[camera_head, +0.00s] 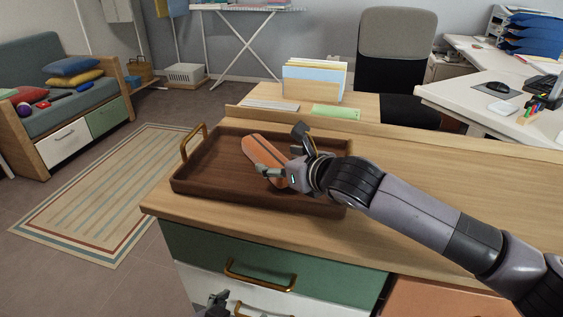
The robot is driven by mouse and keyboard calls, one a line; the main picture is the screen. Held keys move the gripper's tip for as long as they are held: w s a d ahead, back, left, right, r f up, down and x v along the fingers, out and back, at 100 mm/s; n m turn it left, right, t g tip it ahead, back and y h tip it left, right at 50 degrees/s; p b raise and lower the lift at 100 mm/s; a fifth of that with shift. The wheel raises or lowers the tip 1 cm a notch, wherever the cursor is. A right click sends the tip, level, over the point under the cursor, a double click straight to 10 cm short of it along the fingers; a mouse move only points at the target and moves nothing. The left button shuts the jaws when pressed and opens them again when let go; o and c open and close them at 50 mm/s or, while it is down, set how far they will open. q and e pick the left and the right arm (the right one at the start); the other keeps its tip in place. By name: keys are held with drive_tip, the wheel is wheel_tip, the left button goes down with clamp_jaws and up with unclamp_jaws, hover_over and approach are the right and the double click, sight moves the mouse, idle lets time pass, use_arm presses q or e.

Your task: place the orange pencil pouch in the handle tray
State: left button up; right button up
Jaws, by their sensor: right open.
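The orange pencil pouch (256,146) lies inside the dark wooden handle tray (200,180), near its middle. My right gripper (281,152) is over the tray with its fingers spread open at the pouch. One finger overlaps the pouch's near side and the other stands beyond its right side; I cannot tell whether they touch it. The gripper hides the pouch's right end and part of the tray. My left gripper (217,303) shows only in part at the bottom edge, low in front of the drawers, and its fingers are unclear.
The tray stands on a wooden counter (440,190) with free room to the right, partly under my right arm. A brass handle (193,140) rises at its left. Behind are a green pad (335,112) and a folder holder (314,82). Drawers (300,280) are below.

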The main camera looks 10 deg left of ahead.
drive_tip(key=shift+s+d+r, duration=0.3)
drive_tip(key=shift+s+d, duration=0.1)
drive_tip(key=p+v, duration=0.1)
drive_tip(key=v, duration=0.9)
drive_tip(key=shift+s+d+r, duration=0.15)
drive_tip(key=shift+s+d, duration=0.1)
drive_tip(key=shift+d, duration=0.05)
use_arm(q)
drive_tip(key=s, duration=0.1)
drive_tip(key=s+f+g, duration=0.1)
drive_tip(key=s+a+f+g, duration=0.1)
drive_tip(key=shift+s+a+f+y, duration=0.1)
drive_tip(key=shift+s+f+y, duration=0.2)
drive_tip(key=shift+s, duration=0.1)
drive_tip(key=shift+a, duration=0.1)
